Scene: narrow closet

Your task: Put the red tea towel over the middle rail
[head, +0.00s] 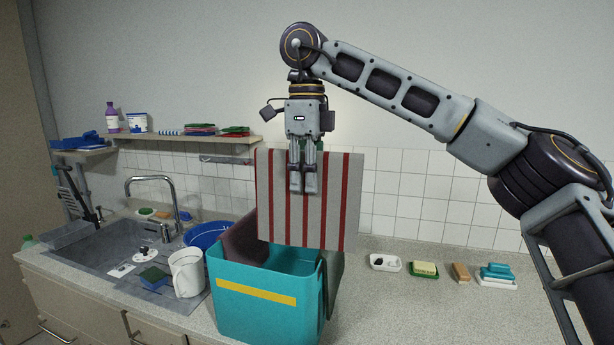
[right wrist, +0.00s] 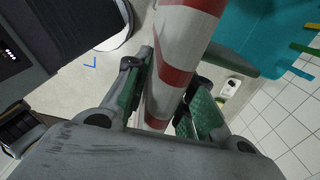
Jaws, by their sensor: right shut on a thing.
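A red-and-grey striped tea towel (head: 335,205) hangs spread out and fairly flat from my right gripper (head: 303,190), in front of the tiled wall and above a teal bin. My right gripper points down and is shut on the towel near its top edge. In the right wrist view the towel (right wrist: 178,65) runs between the green-padded fingers (right wrist: 165,105). A short metal rail (head: 222,160) shows below the wall shelf, left of the towel; its right end is close to or behind the towel. I cannot tell whether it is the middle rail. My left gripper is out of view.
The teal bin (head: 257,310) stands on the counter with a dark reddish cloth (head: 245,240) over its rim. Left are a white jug (head: 187,273), sink and tap (head: 155,180). A shelf (head: 190,141) holds folded cloths. Soap dishes (head: 424,269) line the counter's right.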

